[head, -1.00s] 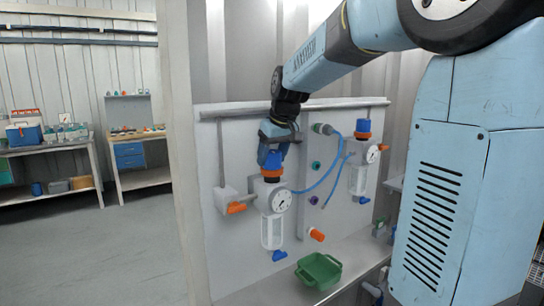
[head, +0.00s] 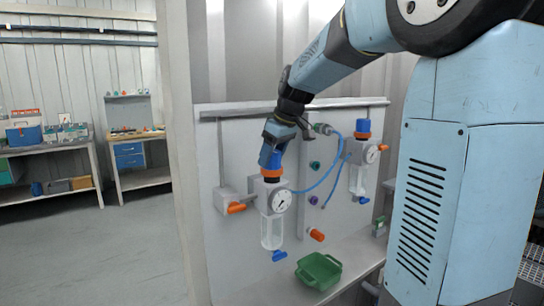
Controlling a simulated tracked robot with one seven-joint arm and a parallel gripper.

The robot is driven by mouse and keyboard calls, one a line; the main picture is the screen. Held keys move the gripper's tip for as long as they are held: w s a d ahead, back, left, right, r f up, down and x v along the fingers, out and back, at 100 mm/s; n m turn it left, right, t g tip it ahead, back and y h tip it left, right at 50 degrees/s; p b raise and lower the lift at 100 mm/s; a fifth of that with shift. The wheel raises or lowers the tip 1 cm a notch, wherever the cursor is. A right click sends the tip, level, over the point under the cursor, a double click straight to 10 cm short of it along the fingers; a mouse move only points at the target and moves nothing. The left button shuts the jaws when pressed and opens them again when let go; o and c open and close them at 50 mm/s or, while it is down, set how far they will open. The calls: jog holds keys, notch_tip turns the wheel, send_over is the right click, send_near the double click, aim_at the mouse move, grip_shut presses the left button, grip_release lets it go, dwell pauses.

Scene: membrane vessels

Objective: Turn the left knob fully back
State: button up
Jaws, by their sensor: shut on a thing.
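The left knob (head: 269,160) is blue and sits upright above an orange collar (head: 271,174) on the left vessel's head. A round gauge (head: 281,200) and a clear bowl (head: 272,232) with a blue drain tap are below it. My gripper (head: 271,148) comes down from above and is shut on the left knob, its fingers partly covering the knob's top. The right knob (head: 363,125), also blue with an orange collar, stands on the right vessel (head: 358,178), free of my gripper.
An orange-handled valve (head: 236,208) is left of the left vessel. A blue hose (head: 322,182) curves between the vessels. A green tray (head: 318,270) is on the ledge below. An orange knob (head: 315,235) projects from the panel. A wall edge stands close on the left.

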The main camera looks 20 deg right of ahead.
jog(key=o, duration=1)
jog(key=v, duration=1.3)
jog(key=shift+s+r, duration=0.1)
jog(key=shift+r, duration=0.25)
jog(key=s+f+m+h, duration=0.1)
jog(key=s+f+m, duration=0.1)
jog(key=s+f, duration=0.4)
jog(key=s+a+f+m+t+h, duration=0.1)
jog(key=s+f+m, duration=0.2)
jog(key=s+f, duration=0.3)
jog(key=s+f+m+t, duration=0.1)
jog(key=s+f, duration=0.5)
jog(key=s, duration=0.6)
jog(key=shift+a+m+h, duration=0.2)
jog(key=shift+m+h, duration=0.2)
jog(key=shift+m, duration=0.3)
